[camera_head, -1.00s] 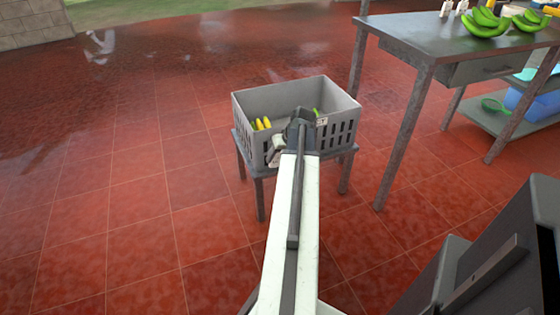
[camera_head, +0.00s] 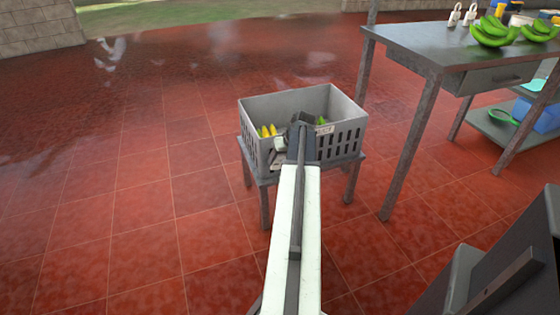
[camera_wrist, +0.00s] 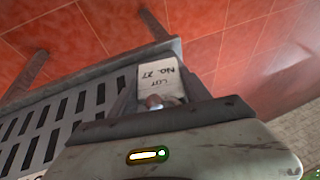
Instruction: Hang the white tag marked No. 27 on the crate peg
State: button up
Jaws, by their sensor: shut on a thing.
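The crate's slotted wall (camera_wrist: 62,118) is left of the tag in the wrist view. I cannot make out the peg, or whether the tag touches it.
Yellow bananas (camera_head: 267,131) and something green are in the crate. The small grey stand (camera_head: 268,182) is under it. A grey table (camera_head: 425,45) at the right bears green bananas (camera_head: 490,33) and white tags (camera_head: 455,14). Red tiled floor is clear at the left.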

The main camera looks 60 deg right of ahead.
dwell(0.3)
jog(key=o, duration=1.5)
jog(key=shift+o, duration=0.2)
jog(key=p+v, duration=0.7)
jog(key=v, duration=0.1)
jog(key=shift+a, duration=0.1)
jog(key=shift+f, duration=0.1)
